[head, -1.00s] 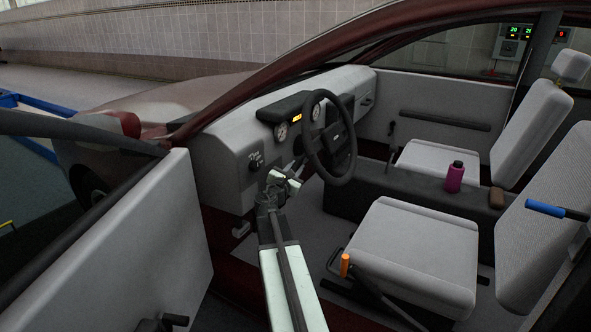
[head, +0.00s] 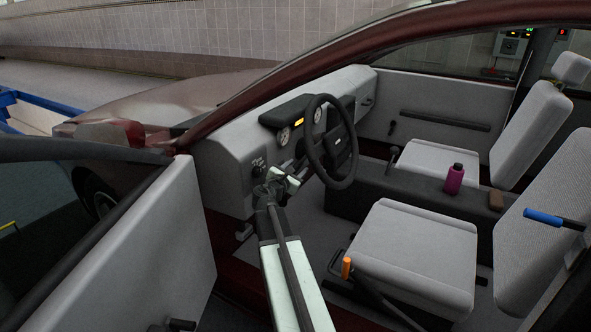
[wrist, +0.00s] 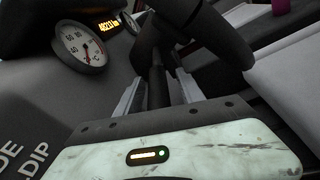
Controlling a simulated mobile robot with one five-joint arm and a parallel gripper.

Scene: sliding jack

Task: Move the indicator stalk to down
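The indicator stalk (wrist: 155,82) appears in the wrist view as a dark rod running toward the steering column. It lies between the two pale fingers of my gripper (wrist: 157,92), which stand apart on either side of it. I cannot tell whether either finger touches it. In the head view my gripper (head: 297,178) is just left of and below the steering wheel (head: 332,141), near the dashboard. The stalk is hidden or too small to make out there. The steering wheel also shows in the wrist view (wrist: 190,30), dark and close beyond the fingers.
The grey dashboard (head: 225,165) with round gauges (wrist: 82,47) lies left of the gripper. The open door (head: 165,235) stands to the left. The driver's seat (head: 415,250) with an orange-tipped lever (head: 346,267) is at right. A purple bottle (head: 454,179) stands on the console.

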